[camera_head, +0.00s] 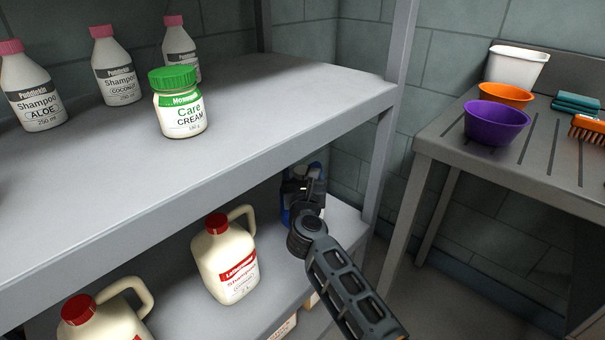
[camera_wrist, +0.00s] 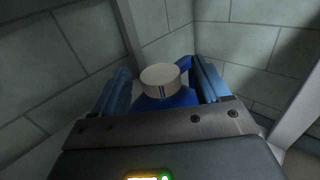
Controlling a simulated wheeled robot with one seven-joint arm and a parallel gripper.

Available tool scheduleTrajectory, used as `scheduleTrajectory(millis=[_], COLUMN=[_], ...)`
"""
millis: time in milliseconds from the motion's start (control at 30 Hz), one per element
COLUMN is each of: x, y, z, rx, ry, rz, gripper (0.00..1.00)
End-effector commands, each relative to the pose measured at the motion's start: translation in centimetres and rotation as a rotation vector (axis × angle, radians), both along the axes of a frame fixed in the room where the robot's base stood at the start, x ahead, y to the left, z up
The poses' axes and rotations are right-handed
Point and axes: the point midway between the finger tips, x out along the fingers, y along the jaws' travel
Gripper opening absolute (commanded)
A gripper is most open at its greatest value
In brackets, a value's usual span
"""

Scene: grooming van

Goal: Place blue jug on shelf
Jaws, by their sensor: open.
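The blue jug (camera_head: 286,212) is at the right end of the lower shelf (camera_head: 262,232), mostly hidden behind my gripper (camera_head: 303,187). In the wrist view the blue jug (camera_wrist: 168,103) shows its white cap (camera_wrist: 160,77) and part of its blue handle. My gripper (camera_wrist: 162,82) is open, with one blue-grey finger on each side of the jug's top. I cannot tell whether the fingers touch it. The jug's base is hidden.
Cream jugs with red caps (camera_head: 225,262) stand left on the lower shelf. The upper shelf (camera_head: 270,110) above holds shampoo bottles (camera_head: 118,72) and a green-lidded cream jar (camera_head: 180,108). A shelf post (camera_head: 385,150) and a table with bowls (camera_head: 495,122) are to the right.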

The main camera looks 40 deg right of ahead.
Motion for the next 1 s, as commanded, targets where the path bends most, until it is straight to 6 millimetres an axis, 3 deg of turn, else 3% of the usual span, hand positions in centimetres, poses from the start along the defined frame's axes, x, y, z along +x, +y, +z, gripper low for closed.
scheduleTrajectory(millis=[500,700,1000], x=[-7.0,-8.3,-8.6], y=[6.5,7.8,8.0], z=[-0.1,-0.1,-0.1], rx=[0.000,0.000,-0.004], ry=[0.003,0.001,0.003], rz=[0.002,0.001,0.001], gripper=[0.76,0.76,0.76])
